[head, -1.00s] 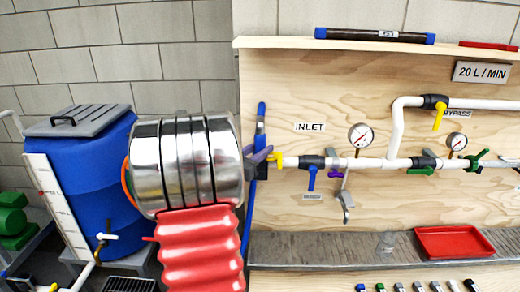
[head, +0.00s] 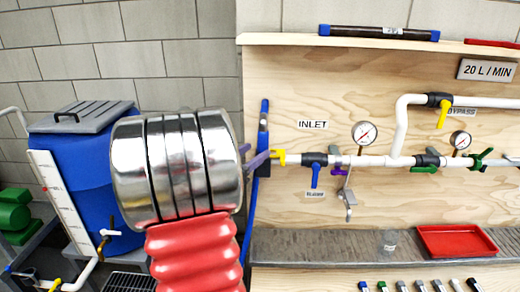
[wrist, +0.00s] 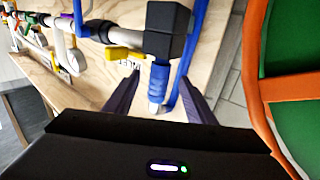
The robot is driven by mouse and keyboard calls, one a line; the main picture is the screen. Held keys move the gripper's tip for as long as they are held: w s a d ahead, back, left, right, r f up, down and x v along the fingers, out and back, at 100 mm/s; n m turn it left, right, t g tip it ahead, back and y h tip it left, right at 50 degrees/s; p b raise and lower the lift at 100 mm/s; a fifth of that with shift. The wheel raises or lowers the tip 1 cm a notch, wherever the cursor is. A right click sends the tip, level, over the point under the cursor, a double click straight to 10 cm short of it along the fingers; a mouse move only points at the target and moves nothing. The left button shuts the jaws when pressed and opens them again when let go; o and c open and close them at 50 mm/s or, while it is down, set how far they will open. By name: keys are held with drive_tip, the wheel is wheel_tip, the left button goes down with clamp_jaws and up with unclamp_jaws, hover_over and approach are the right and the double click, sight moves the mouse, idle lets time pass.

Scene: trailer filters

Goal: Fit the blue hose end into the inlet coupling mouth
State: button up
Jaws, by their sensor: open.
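In the wrist view, a blue ribbed piece (wrist: 158,82), apparently the blue hose end, runs out from a black block (wrist: 165,40) and has a pale tip. My gripper (wrist: 160,86) is open, one dark finger on each side of the blue piece, with visible gaps. The black block, which looks like the inlet coupling, joins the pipe by a yellow lever (wrist: 125,53). Whether the blue piece sits in a mouth or only overlaps the block, I cannot tell. In the head view, my wrist largely hides the gripper; a purple finger shows beside the yellow lever (head: 279,158).
A blue upright length (head: 264,125) runs along the board's left edge. Gauges (head: 365,134) and valves line the white pipe (head: 370,161). A red tray (head: 455,241) sits on the ledge. A blue tank (head: 95,170) stands left. An orange-rimmed green thing (wrist: 300,30) is close at right.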

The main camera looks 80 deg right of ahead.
drive_tip(key=v, duration=0.8)
drive_tip(key=shift+a, duration=0.25)
drive_tip(key=shift+w, duration=0.1)
idle(0.7)
